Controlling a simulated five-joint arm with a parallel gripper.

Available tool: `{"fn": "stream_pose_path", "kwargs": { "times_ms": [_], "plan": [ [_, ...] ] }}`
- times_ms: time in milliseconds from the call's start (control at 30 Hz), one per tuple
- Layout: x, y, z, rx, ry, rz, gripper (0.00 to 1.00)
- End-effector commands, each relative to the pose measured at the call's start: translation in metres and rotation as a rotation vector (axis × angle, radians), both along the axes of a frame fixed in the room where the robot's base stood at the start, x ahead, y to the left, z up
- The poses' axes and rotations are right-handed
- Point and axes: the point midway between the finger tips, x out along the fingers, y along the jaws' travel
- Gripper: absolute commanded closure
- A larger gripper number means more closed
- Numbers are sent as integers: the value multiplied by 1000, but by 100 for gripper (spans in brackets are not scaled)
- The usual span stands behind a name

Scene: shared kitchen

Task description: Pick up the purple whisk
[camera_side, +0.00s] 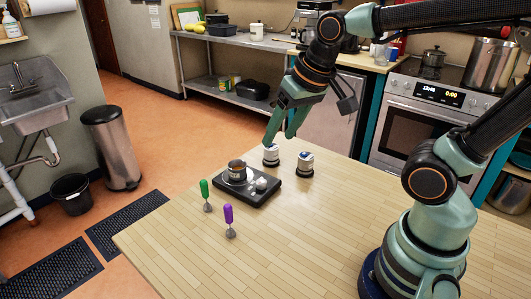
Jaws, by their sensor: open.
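The purple whisk (229,217) stands upright on the wooden table (330,228), its purple handle up and its grey wire end down. My gripper (280,137) is open, with its green fingers pointing down above the table's far part. It is well behind and to the right of the purple whisk, apart from it. The fingertips are close to a small white and dark container (270,156); I cannot tell whether they touch it. Nothing shows between the fingers.
A green-handled whisk (205,193) stands just left of the purple one. The table's front middle is clear.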

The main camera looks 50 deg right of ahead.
Motion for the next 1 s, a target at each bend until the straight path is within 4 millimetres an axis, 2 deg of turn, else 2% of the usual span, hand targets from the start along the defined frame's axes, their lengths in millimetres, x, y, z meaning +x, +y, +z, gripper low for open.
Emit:
{"fn": "stream_pose_path", "kwargs": {
  "times_ms": [300, 600, 800, 1000],
  "plan": [
    [44, 44, -38, 176, 219, -511, 40],
    [69, 84, -91, 219, 352, -978, 40],
    [74, 95, -109, 217, 375, -1120, 40],
    [73, 96, -134, 213, 380, -1136, 40]
  ]
}}
